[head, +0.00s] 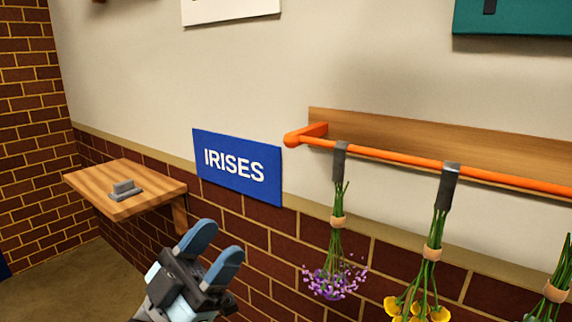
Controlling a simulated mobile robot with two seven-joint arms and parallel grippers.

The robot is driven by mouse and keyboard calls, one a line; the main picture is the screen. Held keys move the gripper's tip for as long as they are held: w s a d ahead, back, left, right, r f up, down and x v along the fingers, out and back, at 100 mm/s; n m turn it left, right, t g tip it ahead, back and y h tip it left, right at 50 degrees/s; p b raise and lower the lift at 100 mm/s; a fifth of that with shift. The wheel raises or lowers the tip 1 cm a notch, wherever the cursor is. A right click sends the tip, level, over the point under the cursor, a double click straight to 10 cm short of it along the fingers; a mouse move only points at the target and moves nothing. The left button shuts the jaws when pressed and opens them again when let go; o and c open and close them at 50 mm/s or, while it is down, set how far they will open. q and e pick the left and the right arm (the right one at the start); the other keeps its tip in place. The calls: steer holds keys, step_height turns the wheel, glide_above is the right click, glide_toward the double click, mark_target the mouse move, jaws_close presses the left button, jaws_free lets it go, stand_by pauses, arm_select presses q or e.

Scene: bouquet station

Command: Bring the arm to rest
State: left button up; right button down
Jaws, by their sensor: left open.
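My left gripper (212,254) shows at the lower middle of the head view, with its two blue fingers pointing up and to the right. The fingers are apart and nothing is between them. It is to the left of a hanging bunch of purple flowers (336,274) and apart from it. My right gripper is not in view.
An orange rail (400,157) on a wooden board (420,140) holds the purple bunch, a yellow bunch (425,290) and a partly cut-off bunch (553,292), upside down. A blue IRISES sign (237,167) is on the wall. A wooden shelf (150,207) at left bears a small grey object (125,190).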

arm_select(q)
steer(key=s+a+f+n+t+y, duration=0.1)
steer(key=s+f+n+t+y, duration=0.1)
steer(key=s+f+n+y, duration=0.6)
steer(key=s+a+f+n+t+y, duration=0.15)
steer(key=f+n+y, duration=0.45)
steer(key=f, duration=0.6)
steer(key=s+a+r+g+y+p, duration=0.3)
steer(key=a+r+g+y+p, duration=0.3)
steer(key=p, duration=3.2)
steer(key=shift+a+r+m+y+p, duration=0.35)
steer(key=shift+a+r, duration=0.25)
steer(key=shift+a, duration=0.45)
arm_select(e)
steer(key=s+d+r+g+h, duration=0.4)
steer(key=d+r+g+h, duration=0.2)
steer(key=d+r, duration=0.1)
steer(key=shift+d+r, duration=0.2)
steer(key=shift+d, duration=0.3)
